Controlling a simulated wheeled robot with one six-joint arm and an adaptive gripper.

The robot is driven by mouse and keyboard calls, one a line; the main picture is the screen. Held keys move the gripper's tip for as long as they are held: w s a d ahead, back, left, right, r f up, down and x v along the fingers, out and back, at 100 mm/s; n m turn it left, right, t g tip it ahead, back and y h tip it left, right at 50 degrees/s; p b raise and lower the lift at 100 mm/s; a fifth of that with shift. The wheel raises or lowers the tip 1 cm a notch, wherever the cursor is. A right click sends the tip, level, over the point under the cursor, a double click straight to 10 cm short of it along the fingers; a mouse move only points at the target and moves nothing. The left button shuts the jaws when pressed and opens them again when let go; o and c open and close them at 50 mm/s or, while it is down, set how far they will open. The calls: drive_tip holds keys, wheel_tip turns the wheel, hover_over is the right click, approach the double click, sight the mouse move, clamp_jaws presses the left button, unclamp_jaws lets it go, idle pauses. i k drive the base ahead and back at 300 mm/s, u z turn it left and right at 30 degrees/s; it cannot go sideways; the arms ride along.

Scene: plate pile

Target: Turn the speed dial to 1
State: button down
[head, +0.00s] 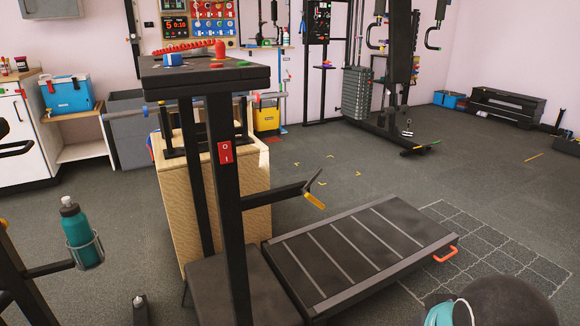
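A treadmill stands in the middle of the head view, with a dark console (205,74) on top of its posts. On the console are a small blue part (173,59), a red knob-like part (219,50) and a row of red pieces (184,47). I cannot tell which of these is the speed dial, and no numbers on it are readable. A red rocker switch (226,152) marked with a circle and a line is on the post below. My gripper is not in view.
The treadmill deck (360,246) extends to the right, with an orange handle (446,254) at its end. A wooden box (172,205) stands behind the posts. A teal bottle (79,227) sits in a holder at left. Open floor lies to the right.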

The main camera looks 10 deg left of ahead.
sight(170, 59)
drive_tip(key=z, duration=0.4)
drive_tip(key=i, duration=1.2)
drive_tip(key=u, duration=1.9)
drive_tip(key=k, duration=0.8)
drive_tip(key=z, duration=0.15)
